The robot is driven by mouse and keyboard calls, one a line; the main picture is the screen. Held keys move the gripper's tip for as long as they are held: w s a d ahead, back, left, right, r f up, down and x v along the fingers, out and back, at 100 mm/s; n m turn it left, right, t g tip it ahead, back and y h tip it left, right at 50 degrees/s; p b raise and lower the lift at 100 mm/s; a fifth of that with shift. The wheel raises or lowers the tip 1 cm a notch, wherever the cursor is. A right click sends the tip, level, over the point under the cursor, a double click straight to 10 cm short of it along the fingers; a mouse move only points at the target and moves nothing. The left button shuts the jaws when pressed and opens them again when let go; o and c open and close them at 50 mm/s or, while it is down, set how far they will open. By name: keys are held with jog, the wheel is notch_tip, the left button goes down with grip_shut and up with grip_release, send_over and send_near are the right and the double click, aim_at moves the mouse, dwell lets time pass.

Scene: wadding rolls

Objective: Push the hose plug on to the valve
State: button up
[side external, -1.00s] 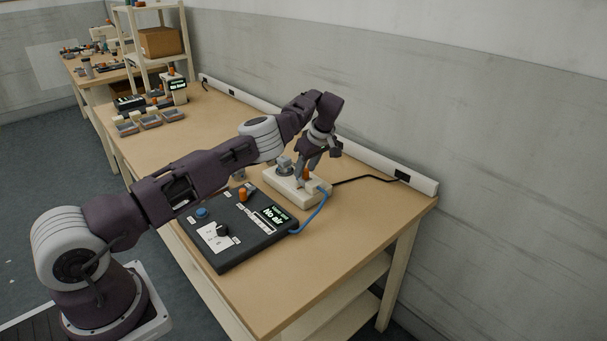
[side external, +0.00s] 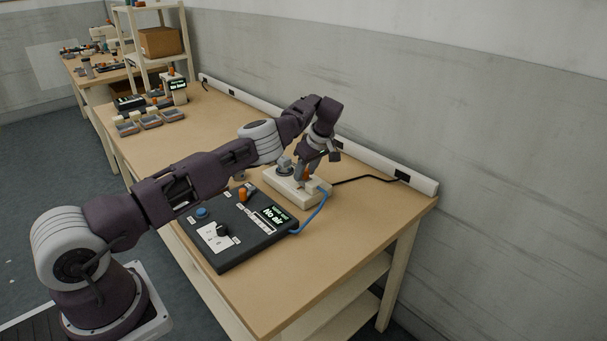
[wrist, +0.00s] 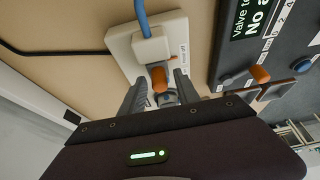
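A cream block with a blue hose (wrist: 143,15) running into it stands on a pale base (wrist: 178,32); I take this block (wrist: 152,46) for the hose plug. An orange cylinder (wrist: 159,78) sits beside it, with a grey fitting (wrist: 167,98) behind, perhaps the valve. My gripper (wrist: 162,77) points down at the base, its two grey fingers either side of the orange cylinder. The fingers look apart, with a gap at the right. In the side view my gripper (side external: 306,176) is low over the base (side external: 284,188), partly hiding these parts.
A dark control panel (side external: 222,252) with knobs and a display reading "No air" (side external: 273,215) lies beside the base. A black cable (side external: 355,179) runs to the wall strip (side external: 419,183). Grey trays (side external: 150,121) stand farther back. The table's right front is clear.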

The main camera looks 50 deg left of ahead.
notch_tip(320, 180, up, 5)
jog(key=shift+a+r, duration=0.1)
jog(key=shift+r, duration=0.85)
